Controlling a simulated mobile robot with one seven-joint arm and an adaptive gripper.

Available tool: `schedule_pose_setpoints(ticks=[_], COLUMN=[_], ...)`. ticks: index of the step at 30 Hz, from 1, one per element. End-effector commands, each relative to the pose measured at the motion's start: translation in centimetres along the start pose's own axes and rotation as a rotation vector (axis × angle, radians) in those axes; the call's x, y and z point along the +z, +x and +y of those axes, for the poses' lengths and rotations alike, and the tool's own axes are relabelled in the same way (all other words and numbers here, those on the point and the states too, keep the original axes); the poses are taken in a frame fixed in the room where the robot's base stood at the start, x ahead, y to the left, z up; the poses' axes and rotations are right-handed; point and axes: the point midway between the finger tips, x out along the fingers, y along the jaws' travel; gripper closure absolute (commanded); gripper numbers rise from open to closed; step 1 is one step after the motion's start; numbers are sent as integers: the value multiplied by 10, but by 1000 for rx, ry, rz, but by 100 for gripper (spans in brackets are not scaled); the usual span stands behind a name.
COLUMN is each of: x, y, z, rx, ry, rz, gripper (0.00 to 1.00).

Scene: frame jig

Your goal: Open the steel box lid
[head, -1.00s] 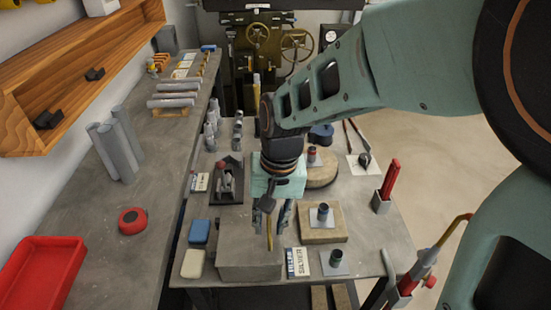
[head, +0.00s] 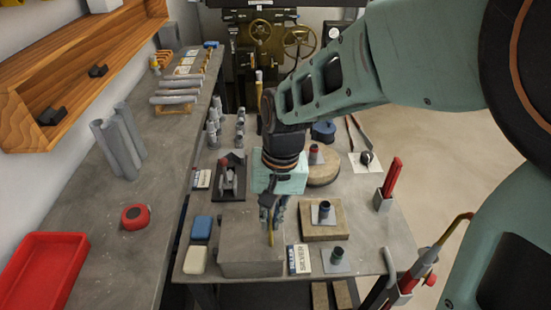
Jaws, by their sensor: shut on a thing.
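The grey steel box (head: 243,238) sits near the front edge of the table. Its flat lid (head: 240,222) looks closed, with no gap that I can make out. A thin brass-yellow handle (head: 270,238) shows at the right part of the lid. My gripper (head: 271,222) reaches down over the right side of the box, its fingers around the upper end of this handle and shut on it. The fingers and wrist hide part of the lid and handle, so the exact contact is hard to see.
A blue block (head: 201,228) and a cream block (head: 195,260) stand left of the box. A labelled SILVER card (head: 299,259) lies close on its right. Wooden blocks with fittings (head: 324,222) and a red-handled tool (head: 391,178) stand further right. A dark tray (head: 230,178) is behind.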

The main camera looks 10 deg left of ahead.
Motion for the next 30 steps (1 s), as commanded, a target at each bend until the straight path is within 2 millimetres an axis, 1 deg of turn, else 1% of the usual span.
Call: schedule_pose_setpoints(ticks=[1,6,15,19,24,30], x=[-1,0,0,0,0,0], y=[-8,-21,-20,-27,-40,-40], z=[-4,-11,-12,-17,-28,-30], rx=[-2,-1,-2,-2,-3,-2], ry=[-2,-2,-2,-3,-5,-3], rz=[2,1,1,1,2,1], gripper=[100,100,100,100,100,100])
